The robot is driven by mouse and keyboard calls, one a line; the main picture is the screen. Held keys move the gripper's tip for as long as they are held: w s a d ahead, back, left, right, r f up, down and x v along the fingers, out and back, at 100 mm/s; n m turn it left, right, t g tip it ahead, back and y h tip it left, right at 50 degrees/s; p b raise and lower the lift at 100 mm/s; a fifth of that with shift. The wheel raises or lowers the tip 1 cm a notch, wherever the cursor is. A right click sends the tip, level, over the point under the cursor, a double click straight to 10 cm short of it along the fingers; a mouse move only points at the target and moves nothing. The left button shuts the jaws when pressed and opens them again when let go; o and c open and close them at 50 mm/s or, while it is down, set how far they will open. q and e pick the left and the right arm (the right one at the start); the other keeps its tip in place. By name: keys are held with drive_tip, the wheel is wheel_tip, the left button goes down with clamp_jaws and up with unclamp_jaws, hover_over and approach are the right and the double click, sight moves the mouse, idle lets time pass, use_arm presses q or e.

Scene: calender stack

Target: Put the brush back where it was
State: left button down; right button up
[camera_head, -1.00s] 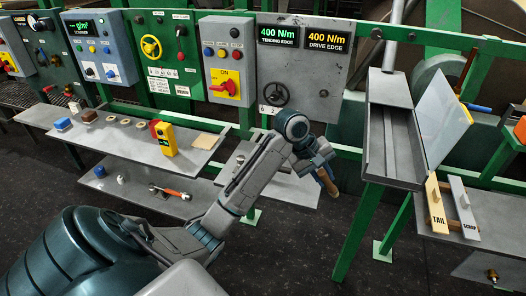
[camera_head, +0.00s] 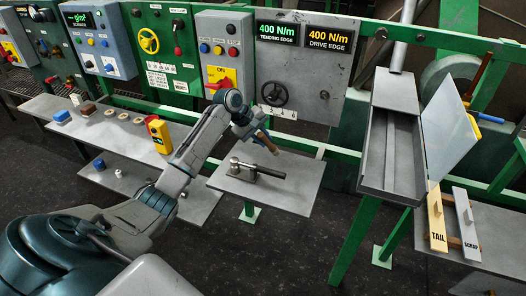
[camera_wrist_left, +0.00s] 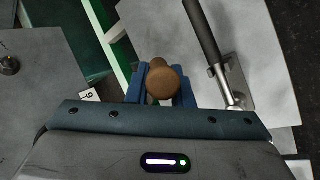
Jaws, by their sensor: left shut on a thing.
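My left gripper (camera_head: 256,134) is shut on the brush and holds it in the air above the back of the small grey shelf (camera_head: 296,190). The brush (camera_head: 269,146) shows as a short brown wooden piece pointing down and right in the head view. In the left wrist view its round brown handle end (camera_wrist_left: 164,84) sits between the blue fingers. Its bristles cannot be made out. My right gripper is in neither view.
A metal tool with a dark handle (camera_head: 268,173) lies on the small shelf, below the brush. Control panels (camera_head: 306,75) stand behind. A longer shelf (camera_head: 106,137) with small parts and a yellow device (camera_head: 160,135) is left. A grey trough (camera_head: 386,185) stands right.

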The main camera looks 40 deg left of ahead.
use_arm(q)
drive_tip(key=shift+f+p, duration=0.5)
drive_tip(key=shift+f, duration=2)
drive_tip(key=c, duration=1.3)
unclamp_jaws()
drive_tip(key=shift+f, duration=0.1)
drive_tip(key=b+v, duration=0.2)
drive_tip(key=v, duration=1)
drive_tip(key=shift+d+b, duration=0.1)
drive_tip(key=shift+b, duration=0.2)
drive_tip(key=shift+o, duration=0.6)
